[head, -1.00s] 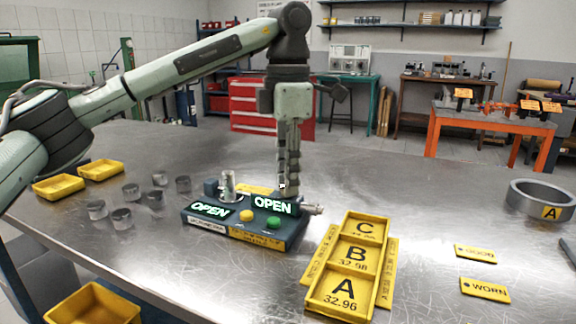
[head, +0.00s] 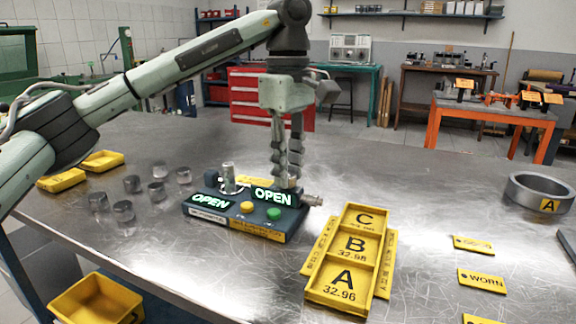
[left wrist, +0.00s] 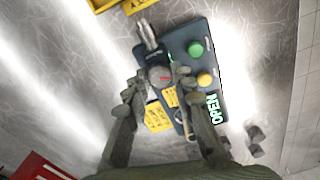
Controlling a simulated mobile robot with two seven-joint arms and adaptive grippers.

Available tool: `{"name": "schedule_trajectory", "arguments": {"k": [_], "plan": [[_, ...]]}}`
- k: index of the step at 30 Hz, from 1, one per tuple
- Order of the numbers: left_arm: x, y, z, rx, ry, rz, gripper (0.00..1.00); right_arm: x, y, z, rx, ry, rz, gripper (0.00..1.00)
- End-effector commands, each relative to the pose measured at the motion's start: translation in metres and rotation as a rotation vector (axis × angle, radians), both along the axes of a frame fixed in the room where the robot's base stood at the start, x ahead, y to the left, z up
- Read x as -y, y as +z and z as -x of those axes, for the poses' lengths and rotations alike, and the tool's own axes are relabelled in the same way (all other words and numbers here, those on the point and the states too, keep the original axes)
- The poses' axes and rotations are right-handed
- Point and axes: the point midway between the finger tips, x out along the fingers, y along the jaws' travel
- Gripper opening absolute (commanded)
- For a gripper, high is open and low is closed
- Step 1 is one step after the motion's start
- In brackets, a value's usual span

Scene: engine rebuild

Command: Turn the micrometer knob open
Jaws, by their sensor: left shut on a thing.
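The dark measuring fixture (head: 244,219) sits on the steel table, with a yellow button (head: 247,207), a green button (head: 273,214) and two lit signs reading OPEN. A silver micrometer barrel (head: 312,200) sticks out of its right end; the left wrist view also shows this barrel (left wrist: 147,34). My left gripper (head: 286,183) points down over the fixture's right end. In the left wrist view its fingertips are shut on the round grey knob (left wrist: 160,76) with a red mark. A small metal post (head: 228,178) stands behind the left sign. My right gripper is out of view.
Several grey metal cylinders (head: 124,211) stand left of the fixture, near yellow trays (head: 62,181). A yellow A/B/C tray (head: 346,281) lies to its right. A large grey ring (head: 540,194) and yellow GOOD and WORN labels (head: 482,281) lie farther right.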

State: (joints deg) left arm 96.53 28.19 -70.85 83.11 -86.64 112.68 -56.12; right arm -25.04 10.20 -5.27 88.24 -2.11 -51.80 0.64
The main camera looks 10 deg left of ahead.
Motion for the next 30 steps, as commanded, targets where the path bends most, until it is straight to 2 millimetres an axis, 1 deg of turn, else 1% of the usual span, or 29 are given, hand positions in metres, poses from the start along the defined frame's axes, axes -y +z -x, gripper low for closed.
{"name": "schedule_trajectory", "arguments": {"k": [6,12,27,28,30], "plan": [[0.0005,-0.0008,0.0005,-0.002,-0.112,0.000,0.00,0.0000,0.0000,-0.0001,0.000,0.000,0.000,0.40],[0.0006,-0.0008,0.0006,-0.002,-0.165,0.000,0.00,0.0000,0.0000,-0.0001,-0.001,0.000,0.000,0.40],[0.0006,-0.0009,0.0007,-0.002,-0.181,0.000,0.00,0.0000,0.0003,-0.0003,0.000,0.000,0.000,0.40],[0.0006,-0.0009,0.0007,-0.002,-0.181,0.000,0.27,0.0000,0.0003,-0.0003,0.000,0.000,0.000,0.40],[0.0005,-0.0009,0.0006,-0.002,-0.181,-0.001,0.35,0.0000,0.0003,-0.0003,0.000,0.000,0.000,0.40]]}}
